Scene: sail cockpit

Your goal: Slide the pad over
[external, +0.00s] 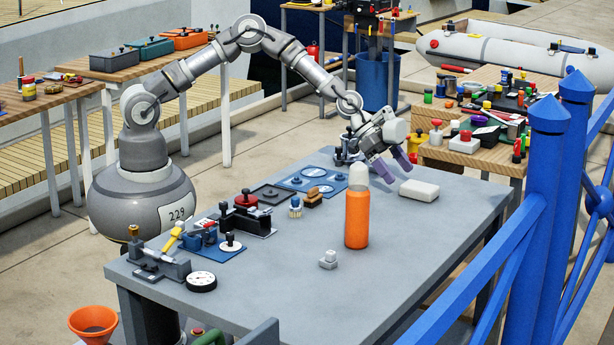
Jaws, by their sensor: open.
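A white, rounded block-like pad (419,190) lies flat on the grey table (300,285) near its far right edge. My gripper (397,172) hangs just behind and to the left of the pad, with its purple fingers pointing down. The fingers are apart and nothing shows between them. They look close to the pad, but I cannot tell the exact gap or whether they touch it.
An orange bottle with a white cap (357,212) stands upright left of the pad. A small grey block (328,260) lies nearer the front. The right front tabletop is clear.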

